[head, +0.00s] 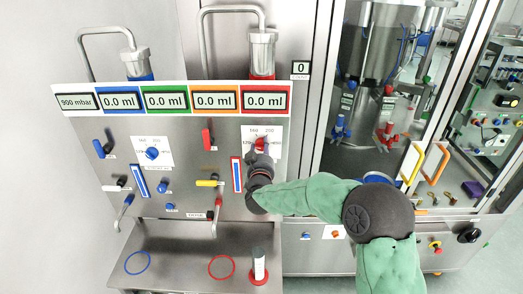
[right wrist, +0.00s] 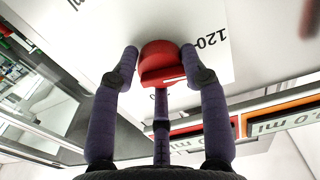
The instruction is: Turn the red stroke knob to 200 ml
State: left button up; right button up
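The red stroke knob (head: 260,144) is on a white dial plate (head: 275,133) on the upright steel panel, under the red 0.0 ml display (head: 266,99). In the right wrist view the red knob (right wrist: 162,64) sits between the fingers of my right gripper (right wrist: 160,68). The fingers stand apart around the knob, with a small gap visible on the left. A 120 mark (right wrist: 212,38) shows beside the knob. My right gripper (head: 260,160) covers part of the knob and dial in the head view. My left gripper is not in view.
A blue knob (head: 152,153) on its own dial plate is to the left. A red lever (head: 207,139) and a yellow lever (head: 209,183) stick out nearby. Below are a steel shelf (head: 190,272) and a white cylinder on a red base (head: 259,266).

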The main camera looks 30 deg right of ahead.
jog(key=shift+a+f, duration=0.1)
jog(key=shift+f, duration=0.25)
jog(key=shift+f+m+b, duration=0.25)
jog(key=shift+m+b, duration=0.65)
jog(key=shift+b, duration=0.35)
jog(key=m+b, duration=0.9)
jog(key=b, duration=0.1)
jog(key=shift+w+a+f+m, duration=0.15)
jog(key=shift+a+m, duration=0.1)
jog(key=shift+m, duration=0.15)
jog(key=m+b, duration=0.5)
jog(key=m, duration=0.1)
jog(key=m+b, duration=0.2)
jog(key=m, duration=0.1)
jog(key=shift+r+b, duration=0.35)
jog(key=shift+r+m+b, duration=0.2)
jog(key=shift+m+b, duration=0.35)
jog(key=shift+m, duration=0.45)
jog(key=shift+r, duration=0.25)
